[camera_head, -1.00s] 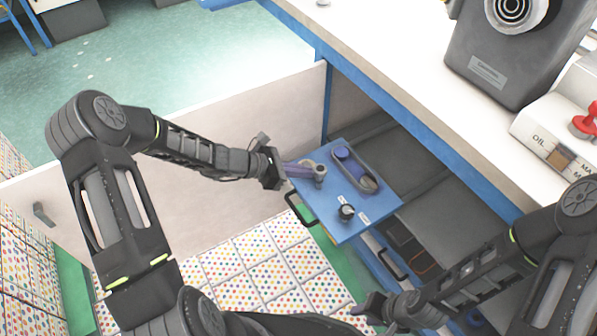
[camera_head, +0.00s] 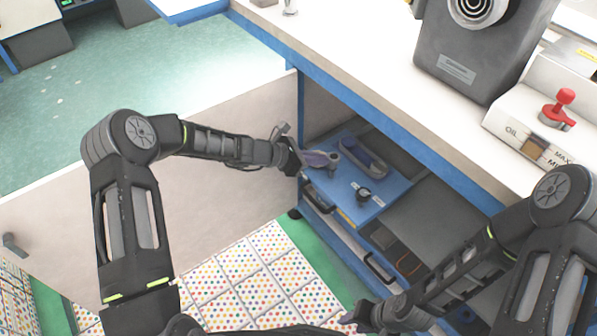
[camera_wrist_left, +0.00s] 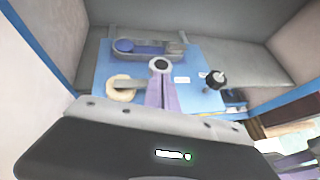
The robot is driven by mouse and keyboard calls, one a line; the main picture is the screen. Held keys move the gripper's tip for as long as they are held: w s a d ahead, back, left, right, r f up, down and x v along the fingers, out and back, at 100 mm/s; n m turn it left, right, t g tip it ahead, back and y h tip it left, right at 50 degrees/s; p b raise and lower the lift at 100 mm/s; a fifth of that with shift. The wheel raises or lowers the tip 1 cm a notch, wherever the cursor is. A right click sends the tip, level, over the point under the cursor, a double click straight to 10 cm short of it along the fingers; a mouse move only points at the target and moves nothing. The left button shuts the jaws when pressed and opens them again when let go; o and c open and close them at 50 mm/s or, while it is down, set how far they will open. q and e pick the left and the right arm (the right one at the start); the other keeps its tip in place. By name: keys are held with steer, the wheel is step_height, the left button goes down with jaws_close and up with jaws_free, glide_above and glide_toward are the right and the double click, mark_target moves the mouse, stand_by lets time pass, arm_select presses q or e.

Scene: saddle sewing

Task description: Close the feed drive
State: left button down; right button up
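The feed drive is a blue sliding platform (camera_head: 385,203), partly inside the open cabinet under the worktop. It carries a dark oval belt unit (camera_head: 364,155), a black knob (camera_head: 363,193) and a grey round-topped post (camera_head: 333,160). My left gripper (camera_head: 320,158) reaches in from the left, with its purple fingers at the post. In the left wrist view the fingers (camera_wrist_left: 160,95) lie close together on either side of the post (camera_wrist_left: 160,65). A beige round piece (camera_wrist_left: 122,88) is beside them. My right gripper (camera_head: 357,316) is low and away from the platform; its finger gap is unclear.
The open white cabinet door (camera_head: 190,215) spreads left, below my left arm. The worktop edge (camera_head: 385,105) overhangs the platform. A lower drawer with a black handle (camera_head: 380,268) is under it. A grey machine (camera_head: 470,60) and an oil box (camera_head: 535,135) stand on top.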

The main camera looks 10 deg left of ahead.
arm_select(q)
steer(key=w+d, duration=0.3)
steer(key=w, duration=0.1)
steer(key=w+d, duration=0.4)
steer(key=shift+w+d+b, duration=0.15)
steer(key=shift+d+b, duration=0.05)
steer(key=shift+b, duration=0.1)
steer(key=shift+w+d, duration=0.15)
steer(key=shift+w, duration=0.1)
steer(key=shift+w+r, duration=0.1)
steer(key=shift+w, duration=0.05)
arm_select(e)
steer(key=shift+s+f, duration=0.1)
steer(key=shift+f, duration=0.25)
arm_select(q)
steer(key=shift+d+r, duration=0.1)
